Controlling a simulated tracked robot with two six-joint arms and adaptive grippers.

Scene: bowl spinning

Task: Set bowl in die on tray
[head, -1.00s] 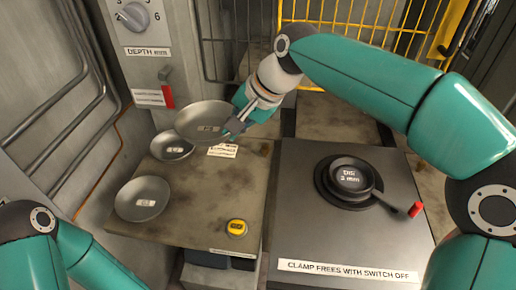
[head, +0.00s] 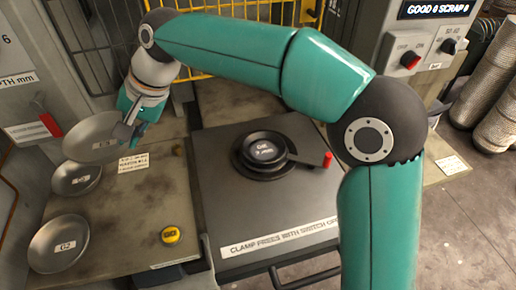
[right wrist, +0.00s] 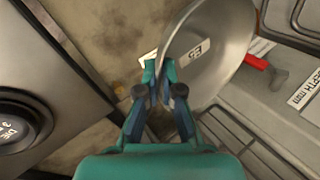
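My right gripper (head: 130,124) is shut on the rim of a grey metal bowl (head: 88,140), held tilted above the left part of the brownish, tray-like surface (head: 135,205). In the right wrist view, the fingers (right wrist: 165,88) pinch the edge of this labelled bowl (right wrist: 225,30). The round black die (head: 264,146) sits on the dark grey machine top to the right, its label partly readable; its edge also shows in the right wrist view (right wrist: 15,128). Two more bowls rest on the left surface, one behind (head: 76,184) and one in front (head: 58,252). My left gripper is out of view.
A lever with a red knob (head: 327,160) extends from the die. A yellow button (head: 171,235) stands on the brownish surface. A switch box (head: 410,60) stands at the upper right, with stacked round parts (head: 495,120) beside it. Yellow fencing is behind.

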